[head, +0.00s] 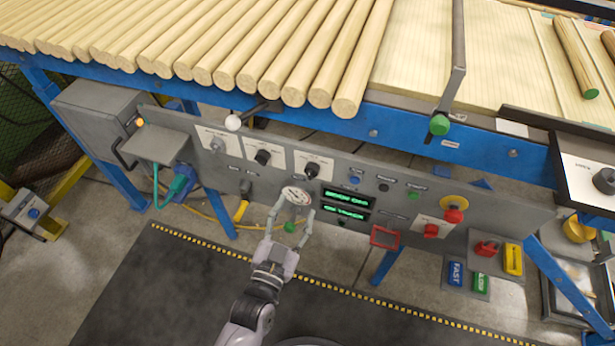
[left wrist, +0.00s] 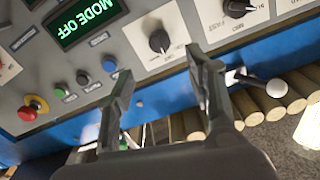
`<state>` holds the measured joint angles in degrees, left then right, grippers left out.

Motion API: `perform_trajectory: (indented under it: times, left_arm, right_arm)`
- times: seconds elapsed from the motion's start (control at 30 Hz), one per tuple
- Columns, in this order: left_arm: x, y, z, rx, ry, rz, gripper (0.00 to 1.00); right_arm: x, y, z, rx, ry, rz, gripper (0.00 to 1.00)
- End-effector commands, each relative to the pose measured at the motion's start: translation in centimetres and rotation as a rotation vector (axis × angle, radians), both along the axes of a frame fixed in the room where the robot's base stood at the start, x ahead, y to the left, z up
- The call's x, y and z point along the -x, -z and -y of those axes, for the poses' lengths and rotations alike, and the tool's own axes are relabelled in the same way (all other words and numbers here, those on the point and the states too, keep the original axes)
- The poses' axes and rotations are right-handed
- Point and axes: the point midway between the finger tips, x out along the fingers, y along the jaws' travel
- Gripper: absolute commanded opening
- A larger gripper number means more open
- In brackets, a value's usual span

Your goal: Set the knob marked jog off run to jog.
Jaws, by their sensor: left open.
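A black rotary knob (head: 311,170) sits on a white plate on the grey control panel, just left of the green displays. It also shows in the left wrist view (left wrist: 160,41), beside a display (left wrist: 85,22) reading MODE OFF. Its lettering is too small to read, so I cannot confirm the jog off run marking. My left gripper (head: 292,212) is open and empty in front of the panel, below the knob and apart from it. In the left wrist view the open fingers (left wrist: 165,85) frame the panel, with the knob between and beyond them. My right gripper is not in view.
A second black knob (head: 262,157) and a grey knob (head: 216,145) are to the left. A white-balled lever (head: 232,122) sticks out above. A round dial (head: 296,195) is close by the fingers. A red emergency button (head: 453,215) is at the right. Wooden rods lie above.

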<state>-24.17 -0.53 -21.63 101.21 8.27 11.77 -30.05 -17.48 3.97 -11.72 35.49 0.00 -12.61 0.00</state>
Motion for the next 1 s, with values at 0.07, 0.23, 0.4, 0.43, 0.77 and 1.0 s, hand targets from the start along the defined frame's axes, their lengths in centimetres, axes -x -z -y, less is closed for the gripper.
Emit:
perform_trajectory:
  times: [0.07,0.23,0.4,0.43,0.77,1.0]
  left_arm:
    - [-1.8,-0.1,0.6,0.001,-0.001,0.002,0.49]
    - [-5.3,-0.1,1.7,0.0,0.0,0.002,0.49]
    - [-8.0,0.0,2.6,0.0,0.001,-0.001,0.49]
    - [-8.4,0.0,2.7,0.0,0.001,0.0,0.49]
    - [-9.8,0.1,3.2,-0.002,0.001,-0.002,0.49]
    - [-9.8,0.1,3.2,-0.002,0.001,-0.002,0.44]
  right_arm:
    - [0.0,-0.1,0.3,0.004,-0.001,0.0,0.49]
    - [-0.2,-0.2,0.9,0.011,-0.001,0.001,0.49]
    - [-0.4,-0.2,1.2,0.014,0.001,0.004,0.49]
    - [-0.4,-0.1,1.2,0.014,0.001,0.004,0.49]
    - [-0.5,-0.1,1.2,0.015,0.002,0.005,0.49]
    - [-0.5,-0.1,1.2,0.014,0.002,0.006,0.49]
